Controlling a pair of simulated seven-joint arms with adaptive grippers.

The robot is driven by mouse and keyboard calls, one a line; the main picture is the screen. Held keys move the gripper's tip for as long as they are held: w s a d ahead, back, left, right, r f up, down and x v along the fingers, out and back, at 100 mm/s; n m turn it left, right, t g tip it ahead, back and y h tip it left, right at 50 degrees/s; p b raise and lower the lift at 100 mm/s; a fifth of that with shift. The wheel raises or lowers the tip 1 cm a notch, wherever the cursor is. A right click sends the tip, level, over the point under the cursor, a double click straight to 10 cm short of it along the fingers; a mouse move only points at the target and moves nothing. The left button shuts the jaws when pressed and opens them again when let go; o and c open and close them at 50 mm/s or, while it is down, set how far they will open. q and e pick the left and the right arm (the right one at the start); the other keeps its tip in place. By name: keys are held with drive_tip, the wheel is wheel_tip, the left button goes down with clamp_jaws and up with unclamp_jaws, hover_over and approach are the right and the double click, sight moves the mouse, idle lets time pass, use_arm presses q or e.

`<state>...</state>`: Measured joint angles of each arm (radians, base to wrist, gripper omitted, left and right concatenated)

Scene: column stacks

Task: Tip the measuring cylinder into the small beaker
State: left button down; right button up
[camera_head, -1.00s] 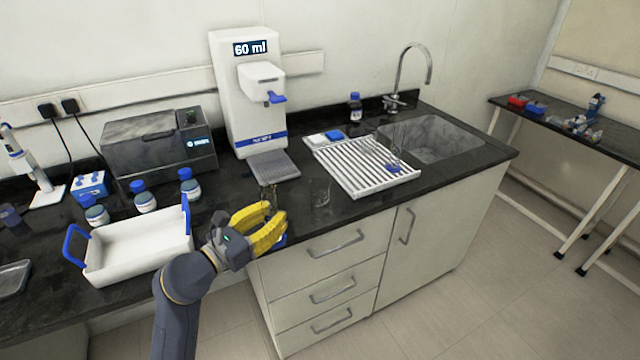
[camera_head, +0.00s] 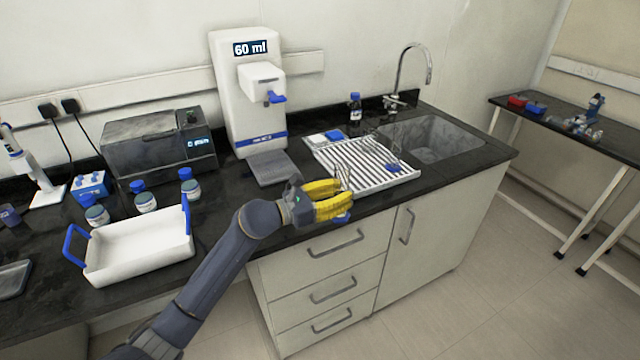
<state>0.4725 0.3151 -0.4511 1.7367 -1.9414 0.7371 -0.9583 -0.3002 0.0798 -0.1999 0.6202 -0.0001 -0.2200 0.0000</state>
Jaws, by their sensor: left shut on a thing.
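My left gripper (camera_head: 340,199), with yellow fingers, is shut on the clear measuring cylinder (camera_head: 344,180). The cylinder's top shows above the fingers and its blue base (camera_head: 343,218) just below them. It looks close to upright, but the fingers hide its middle. It is over the front of the black counter, before the white slatted rack. The small glass beaker is not clearly visible; the gripper covers the place where it stood. I cannot tell whether the cylinder touches it. My right gripper is not in view.
The white slatted rack (camera_head: 378,183) lies behind the gripper, with a blue-based glass piece (camera_head: 393,168) on it. A white dispenser (camera_head: 236,100) reading 60 ml stands behind left. A white tray (camera_head: 140,258) and several blue-capped bottles are left. The sink (camera_head: 440,140) is right.

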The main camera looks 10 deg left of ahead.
use_arm(q)
drive_tip(key=shift+w+d+f, duration=0.1)
drive_tip(key=shift+w+f, duration=0.5)
drive_tip(key=shift+f, duration=0.2)
drive_tip(key=shift+w+d+f, duration=0.1)
drive_tip(key=shift+w+f, duration=0.45)
drive_tip(key=shift+f, duration=0.25)
drive_tip(key=shift+a+n, duration=0.1)
drive_tip(key=shift+n, duration=0.5)
